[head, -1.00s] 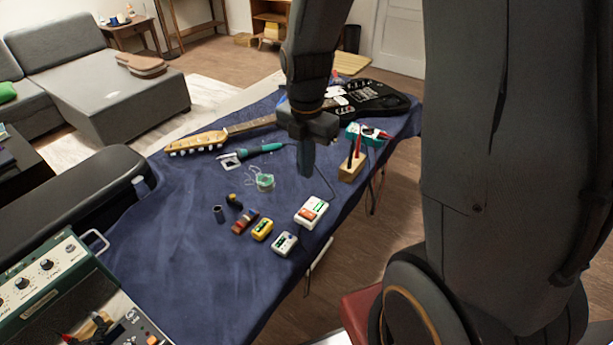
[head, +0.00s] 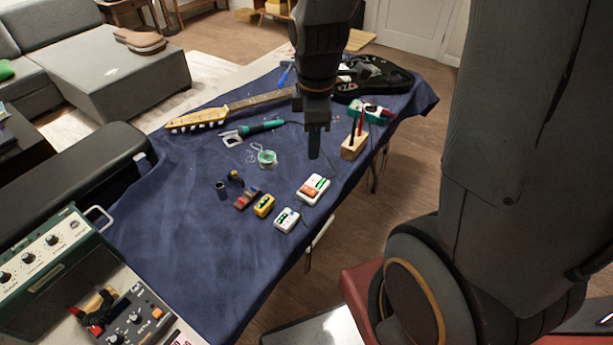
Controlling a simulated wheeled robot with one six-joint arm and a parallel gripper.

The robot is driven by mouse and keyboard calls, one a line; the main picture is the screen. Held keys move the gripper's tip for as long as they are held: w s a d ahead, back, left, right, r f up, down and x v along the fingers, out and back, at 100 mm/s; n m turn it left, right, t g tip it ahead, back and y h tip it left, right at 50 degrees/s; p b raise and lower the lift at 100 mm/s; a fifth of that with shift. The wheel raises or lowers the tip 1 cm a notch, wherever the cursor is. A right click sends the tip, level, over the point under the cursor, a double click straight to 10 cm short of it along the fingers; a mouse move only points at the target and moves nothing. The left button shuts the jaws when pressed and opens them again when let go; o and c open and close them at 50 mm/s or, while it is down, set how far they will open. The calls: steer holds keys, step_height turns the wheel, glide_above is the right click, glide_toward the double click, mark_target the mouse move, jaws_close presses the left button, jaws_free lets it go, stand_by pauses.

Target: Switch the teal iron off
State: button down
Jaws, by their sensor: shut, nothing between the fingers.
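The teal iron (head: 262,127) lies on the blue cloth left of my gripper, its front end at a small pale stand (head: 232,139). A dark cord runs from its rear end and passes behind my gripper. A white box with an orange-red part and a green strip (head: 313,188) sits near the cloth's front edge. I cannot tell for certain whether the cord joins it, nor read its switch position. My gripper (head: 314,156) is shut and empty, pointing down, and shows just above the white box in the picture. Its height over the cloth is hard to judge.
A yellow box (head: 264,205) and a smaller white box (head: 286,219) sit beside the white box. A wooden block with upright tools (head: 354,147) stands right of my gripper. The cloth's left front is clear.

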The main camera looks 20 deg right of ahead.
steer(key=s+m, duration=0.1)
steer(key=m, duration=0.3)
steer(key=s+m, duration=0.2)
steer(key=m, duration=0.3)
steer(key=s+r+m, duration=0.1)
steer(key=s+m, duration=0.1)
steer(key=m, duration=0.3)
steer(key=shift+a+r+t, duration=0.1)
steer(key=shift+a+t, duration=0.05)
steer(key=shift+t, duration=0.25)
